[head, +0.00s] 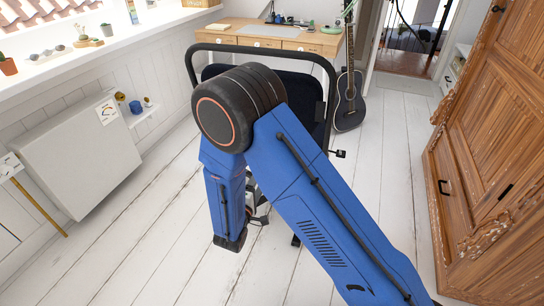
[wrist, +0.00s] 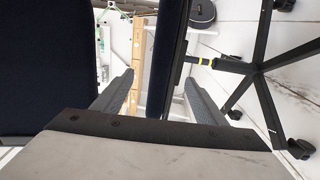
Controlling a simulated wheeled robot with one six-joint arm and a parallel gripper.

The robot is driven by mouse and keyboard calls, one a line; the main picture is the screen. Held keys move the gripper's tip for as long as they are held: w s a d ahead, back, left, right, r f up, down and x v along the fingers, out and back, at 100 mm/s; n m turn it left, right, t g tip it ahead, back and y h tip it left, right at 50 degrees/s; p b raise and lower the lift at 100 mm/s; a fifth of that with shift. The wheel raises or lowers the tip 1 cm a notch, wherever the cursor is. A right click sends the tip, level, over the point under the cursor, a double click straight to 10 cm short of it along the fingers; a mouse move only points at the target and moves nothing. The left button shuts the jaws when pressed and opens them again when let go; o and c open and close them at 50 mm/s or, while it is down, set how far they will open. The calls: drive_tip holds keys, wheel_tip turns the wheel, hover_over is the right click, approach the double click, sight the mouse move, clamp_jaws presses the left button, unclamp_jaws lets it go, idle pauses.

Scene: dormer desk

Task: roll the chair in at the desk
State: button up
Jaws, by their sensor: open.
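The chair (head: 306,92) has a dark blue back inside a black tubular hoop and stands in front of the wooden desk (head: 322,40). My arm hides much of the chair in the head view. In the wrist view, which is turned sideways, a dark blue pad of the chair (wrist: 45,65) fills the left, and its black wheeled base (wrist: 258,68) is at right. The desk (wrist: 137,50) shows as a wooden strip beyond. My gripper (wrist: 159,77) is open; its grey fingers point toward the chair. I cannot tell whether either finger touches it.
A dark guitar (head: 349,100) stands right of the chair by the desk. A carved wooden wardrobe (head: 495,150) lines the right side, and a white panel heater (head: 82,155) is on the left wall. White plank floor is clear between.

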drive_tip(key=shift+y, duration=0.3)
drive_tip(key=x, duration=1.6)
drive_tip(key=shift+a+f, duration=0.15)
drive_tip(key=shift+a, duration=0.2)
drive_tip(key=shift+c, duration=0.3)
clamp_jaws()
